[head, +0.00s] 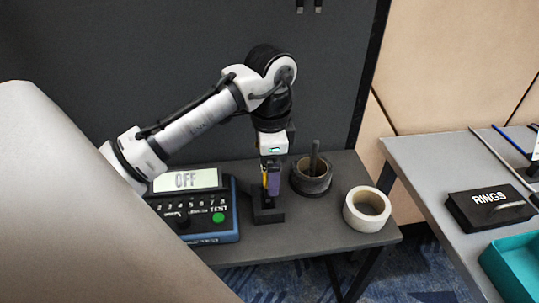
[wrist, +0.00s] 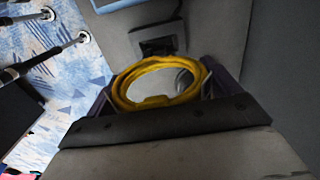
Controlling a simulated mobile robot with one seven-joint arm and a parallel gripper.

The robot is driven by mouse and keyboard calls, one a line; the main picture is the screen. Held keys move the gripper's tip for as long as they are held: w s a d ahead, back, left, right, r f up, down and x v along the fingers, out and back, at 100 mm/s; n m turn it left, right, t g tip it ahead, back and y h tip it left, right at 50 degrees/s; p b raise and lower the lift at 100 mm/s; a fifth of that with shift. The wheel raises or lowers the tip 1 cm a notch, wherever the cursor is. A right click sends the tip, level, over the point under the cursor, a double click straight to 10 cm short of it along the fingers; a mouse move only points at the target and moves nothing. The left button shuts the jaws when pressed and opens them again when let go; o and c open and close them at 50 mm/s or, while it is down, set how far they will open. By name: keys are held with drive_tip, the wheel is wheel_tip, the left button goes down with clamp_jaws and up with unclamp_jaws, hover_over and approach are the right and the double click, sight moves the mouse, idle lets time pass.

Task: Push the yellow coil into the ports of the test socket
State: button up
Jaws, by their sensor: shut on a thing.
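The yellow coil (wrist: 160,64) is a loop held between the two purple fingers of my gripper (wrist: 160,88) in the wrist view. My gripper (head: 270,184) is shut on it and points down in the head view, where only a sliver of yellow (head: 265,179) shows. A small black block (head: 268,215), which looks like the test socket, stands on the grey table right of the tester. In the wrist view the black block (wrist: 158,44) lies just beyond the coil. I cannot make out its ports, nor whether the coil touches it.
A blue tester (head: 222,232) with an OFF display (head: 187,180) and green button stands to the left. A dark cup (head: 311,180) with an upright rod and a cream roll (head: 352,211) stand to the right. Another table holds a RINGS box (head: 465,212) and teal tray (head: 500,262).

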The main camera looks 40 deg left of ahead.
drive_tip(key=shift+f, duration=0.15)
drive_tip(key=shift+f, duration=0.45)
drive_tip(key=shift+f, duration=0.15)
idle(0.4)
drive_tip(key=shift+f, duration=0.35)
drive_tip(key=shift+f, duration=0.3)
idle(0.4)
drive_tip(key=shift+f+b, duration=0.3)
drive_tip(key=shift+b, duration=0.05)
drive_tip(key=shift+f, duration=0.45)
idle(0.3)
drive_tip(key=o, duration=0.8)
